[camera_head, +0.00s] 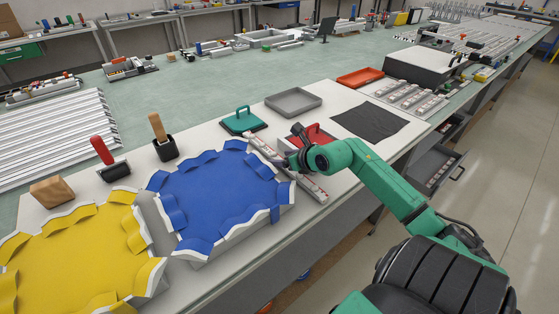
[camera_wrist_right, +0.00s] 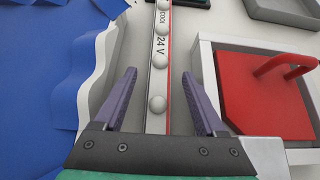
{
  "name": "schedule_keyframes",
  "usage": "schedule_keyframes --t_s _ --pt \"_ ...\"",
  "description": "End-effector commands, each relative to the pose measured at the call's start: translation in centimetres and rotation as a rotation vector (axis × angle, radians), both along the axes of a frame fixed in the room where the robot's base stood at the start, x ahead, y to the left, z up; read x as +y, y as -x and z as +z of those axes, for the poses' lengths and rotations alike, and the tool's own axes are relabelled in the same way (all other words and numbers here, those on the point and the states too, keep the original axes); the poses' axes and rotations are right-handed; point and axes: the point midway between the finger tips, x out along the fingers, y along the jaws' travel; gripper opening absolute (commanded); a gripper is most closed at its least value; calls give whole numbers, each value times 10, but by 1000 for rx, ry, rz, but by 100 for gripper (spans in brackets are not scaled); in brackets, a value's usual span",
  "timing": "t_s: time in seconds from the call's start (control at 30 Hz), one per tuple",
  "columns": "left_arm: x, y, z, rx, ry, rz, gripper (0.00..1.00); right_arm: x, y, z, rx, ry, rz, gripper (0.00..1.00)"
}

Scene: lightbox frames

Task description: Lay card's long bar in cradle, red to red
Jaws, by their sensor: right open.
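A long white bar (camera_head: 313,189) with round domes lies on the pale mat beside the blue padded tray. In the right wrist view the bar (camera_wrist_right: 161,82) shows "24 V" and "COOL" lettering and a red line along its right edge. My right gripper (camera_head: 286,161) is low over the bar. Its two fingers (camera_wrist_right: 158,76) are open, one on each side of the bar, with gaps on both sides. The gripper hides the bar's middle in the head view. I cannot tell which thing is the cradle, and I cannot make out a card. My left gripper is not in view.
A red lid with a handle (camera_wrist_right: 262,95) sits close to the right of the gripper. The blue tray (camera_head: 220,190) and yellow tray (camera_head: 75,260) stand to the left. A teal handled block (camera_head: 241,122), grey tray (camera_head: 293,101), black cloth (camera_head: 370,122) and several short bars (camera_head: 411,96) lie beyond.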

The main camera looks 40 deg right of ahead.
Motion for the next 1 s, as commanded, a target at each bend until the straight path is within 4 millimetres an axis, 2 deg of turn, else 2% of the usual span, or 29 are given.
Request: schedule_keyframes --t_s 0.07,0.2,0.23,0.27,0.57,0.73,0.87,1.0 --pt "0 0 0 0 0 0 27 0 0 0 0 0 0 69" --pt "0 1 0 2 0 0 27 0 0 0 1 -1 1 15" --pt "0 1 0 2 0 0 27 0 0 0 1 -1 1 4" --pt "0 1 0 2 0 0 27 0 0 0 1 -1 0 0" --pt "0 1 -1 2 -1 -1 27 0 0 1 -1 -1 0 0" --pt "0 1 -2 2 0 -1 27 0 0 14 -3 0 0 0" --pt "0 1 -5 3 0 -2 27 0 -1 42 -6 3 2 0" --pt "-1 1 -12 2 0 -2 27 0 0 91 -9 7 1 0"
